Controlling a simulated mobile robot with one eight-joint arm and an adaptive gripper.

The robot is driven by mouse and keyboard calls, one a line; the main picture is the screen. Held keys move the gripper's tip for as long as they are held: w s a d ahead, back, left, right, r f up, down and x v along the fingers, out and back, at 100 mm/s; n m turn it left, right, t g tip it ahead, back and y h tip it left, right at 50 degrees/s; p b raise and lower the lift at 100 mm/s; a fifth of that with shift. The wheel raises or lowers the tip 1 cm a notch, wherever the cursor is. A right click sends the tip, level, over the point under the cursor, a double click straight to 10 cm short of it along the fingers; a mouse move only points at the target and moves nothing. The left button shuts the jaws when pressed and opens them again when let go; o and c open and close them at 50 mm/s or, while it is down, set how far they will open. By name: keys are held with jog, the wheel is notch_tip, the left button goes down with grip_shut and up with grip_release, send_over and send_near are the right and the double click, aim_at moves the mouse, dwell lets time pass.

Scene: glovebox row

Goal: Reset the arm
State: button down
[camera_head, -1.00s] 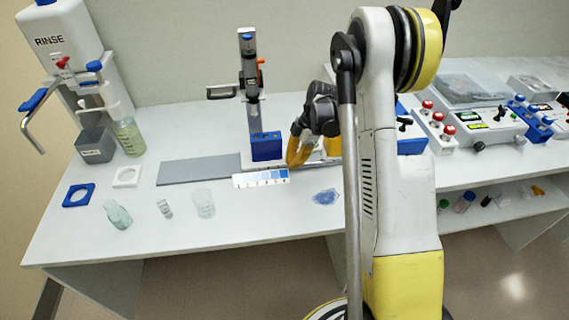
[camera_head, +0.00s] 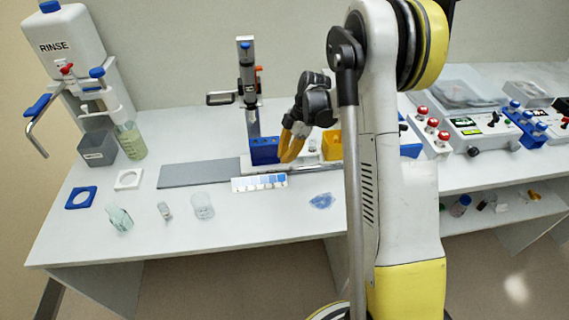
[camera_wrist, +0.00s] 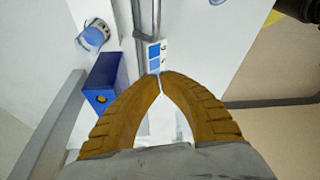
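My gripper (camera_head: 284,160) has orange-brown ribbed fingers and hangs over the back middle of the white bench, in front of or beside the blue block rack (camera_head: 264,150). In the wrist view my gripper (camera_wrist: 161,78) has its two curved fingers meeting at the tips, with nothing seen between them. There a blue block (camera_wrist: 108,84) lies just left of the fingers, and a blue-and-white strip shows just beyond the tips. My arm fills the right middle of the head view and hides part of the bench.
A pipette on a stand (camera_head: 247,75) rises behind the blue rack. A yellow block (camera_head: 332,146) is right of the fingers.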

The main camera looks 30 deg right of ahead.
jog(key=s+a+r+m+t+h, duration=0.1)
jog(key=s+a+r+m, duration=0.15)
jog(key=r, duration=0.35)
jog(key=s+a+r+m+t+h+p, duration=0.1)
jog(key=s+a+r+m, duration=0.15)
jog(key=r, duration=0.35)
jog(key=s+a+r+m+t, duration=0.1)
jog(key=s+a+r+m, duration=0.1)
jog(key=s+r, duration=0.3)
jog(key=s+a+r+m+t+h, duration=0.1)
jog(key=s+a+r+m+t, duration=0.1)
jog(key=s+m, duration=0.2)
jog(key=s+a+r+m+t+h, duration=0.1)
jog(key=s+a+m, duration=0.1)
jog(key=s+m, duration=0.3)
jog(key=s, duration=0.4)
jog(key=shift+a+r+m+t, duration=0.3)
jog(key=shift+a+r+t, duration=0.05)
jog(key=shift+a+t, duration=0.05)
